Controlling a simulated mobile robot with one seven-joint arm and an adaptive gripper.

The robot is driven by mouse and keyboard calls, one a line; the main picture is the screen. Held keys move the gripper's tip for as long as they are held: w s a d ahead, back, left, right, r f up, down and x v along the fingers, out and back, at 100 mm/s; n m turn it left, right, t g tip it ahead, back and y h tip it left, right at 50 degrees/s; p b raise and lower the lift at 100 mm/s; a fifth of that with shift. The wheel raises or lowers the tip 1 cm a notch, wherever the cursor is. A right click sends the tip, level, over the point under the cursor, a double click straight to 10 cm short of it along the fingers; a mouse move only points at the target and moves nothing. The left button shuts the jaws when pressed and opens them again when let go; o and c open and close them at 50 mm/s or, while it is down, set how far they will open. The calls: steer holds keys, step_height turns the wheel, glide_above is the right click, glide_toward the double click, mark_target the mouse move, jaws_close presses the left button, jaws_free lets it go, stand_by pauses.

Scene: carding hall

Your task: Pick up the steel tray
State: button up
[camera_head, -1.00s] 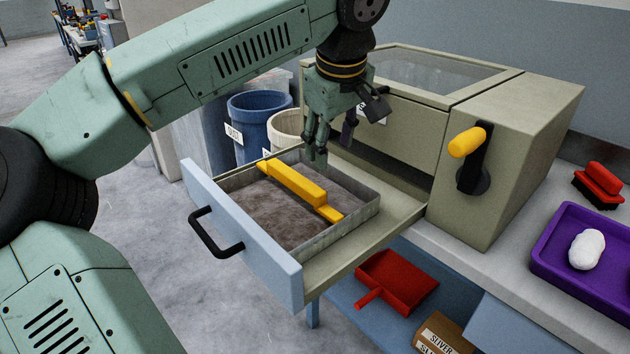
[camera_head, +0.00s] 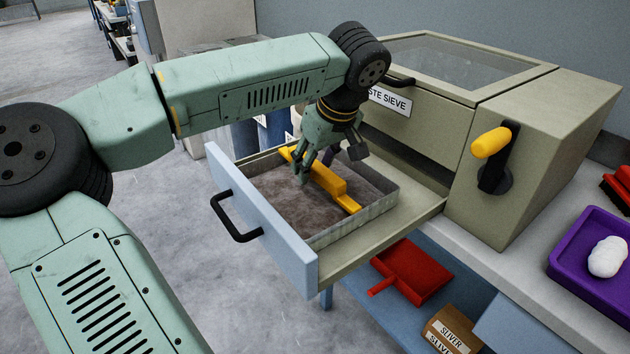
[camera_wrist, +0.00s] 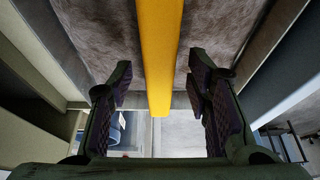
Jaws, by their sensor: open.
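The steel tray (camera_head: 348,230) sits in the pulled-out drawer of the waste sieve, full of grey-brown fluff. A yellow bar handle (camera_head: 328,180) spans its top. My gripper (camera_head: 318,172) is open above the tray at the handle, with its fingers pointing down. In the wrist view the yellow handle (camera_wrist: 160,50) runs between the two open fingers, with a gap on each side. The handle's far end is partly hidden behind my gripper in the head view.
The drawer's blue front (camera_head: 262,230) has a black pull. The beige sieve housing (camera_head: 540,150) with a yellow-knobbed crank stands right behind. A red dustpan (camera_head: 415,272) lies on the shelf below. A purple tray (camera_head: 575,265) with a white lump is at right.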

steer(key=shift+w+f, duration=0.1)
steer(key=shift+f, duration=0.2)
steer(key=shift+c, duration=0.4)
jaws_close()
stand_by(0.5)
